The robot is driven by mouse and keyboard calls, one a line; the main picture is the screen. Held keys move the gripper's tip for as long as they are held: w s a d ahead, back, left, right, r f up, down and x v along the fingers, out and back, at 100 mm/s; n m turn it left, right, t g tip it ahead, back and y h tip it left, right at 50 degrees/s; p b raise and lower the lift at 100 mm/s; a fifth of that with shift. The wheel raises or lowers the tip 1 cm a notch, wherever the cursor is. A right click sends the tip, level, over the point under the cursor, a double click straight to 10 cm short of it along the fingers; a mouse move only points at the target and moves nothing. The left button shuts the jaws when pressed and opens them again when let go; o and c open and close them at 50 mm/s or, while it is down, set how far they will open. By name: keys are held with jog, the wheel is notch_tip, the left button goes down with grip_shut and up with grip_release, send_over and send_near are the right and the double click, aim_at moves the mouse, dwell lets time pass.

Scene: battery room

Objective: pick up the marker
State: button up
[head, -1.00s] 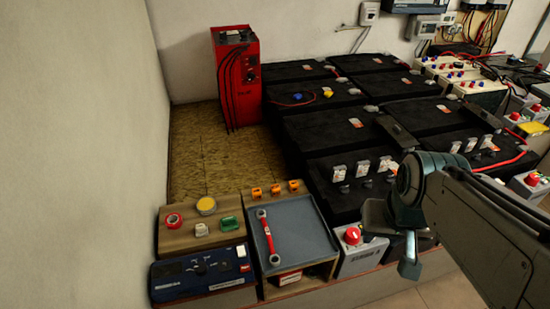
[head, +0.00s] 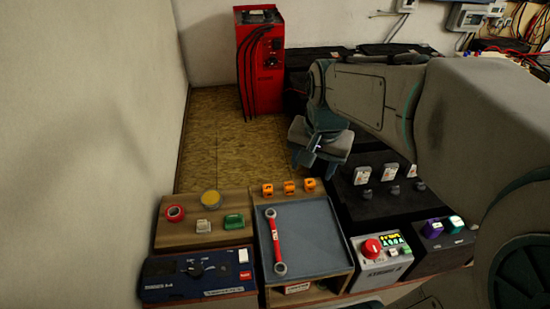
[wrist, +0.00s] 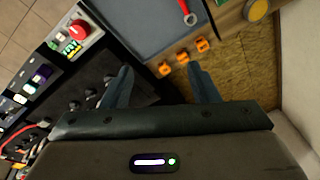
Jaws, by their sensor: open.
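I cannot make out a marker in either view. My gripper (head: 318,160) is over the right part of the bare board floor, beyond the bench, pointing down. In the wrist view my gripper (wrist: 162,84) shows two fingers spread apart with nothing between them. Several orange clips (head: 289,187) stand in a row at the back of the grey tray (head: 310,235); they also show just beyond my fingertips in the wrist view (wrist: 183,56). A red-handled wrench (head: 276,242) lies in the tray. My arm hides part of the batteries behind it.
A red charger (head: 260,62) stands at the back. Black batteries (head: 350,205) fill the right. The board floor (head: 225,140) is clear.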

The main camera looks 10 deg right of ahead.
jog(key=w+f+m+g+b, duration=0.2)
jog(key=w+f+m+b, duration=1.1)
jog(key=w, duration=0.5)
send_over(289, 185)
jog(key=shift+n, duration=0.4)
jog(key=f, duration=0.9)
jog(key=shift+s+d+f, duration=0.2)
jog(key=shift+d+f, duration=0.1)
jog(key=shift+f, duration=0.05)
jog(key=shift+w+a+f+b, duration=0.15)
jog(key=shift+f+b, duration=0.25)
jog(key=shift+f, duration=0.95)
jog(key=shift+w+a+f+b, duration=0.1)
jog(key=shift+f+b, duration=0.25)
jog(key=shift+f, duration=0.95)
jog(key=c, duration=1)
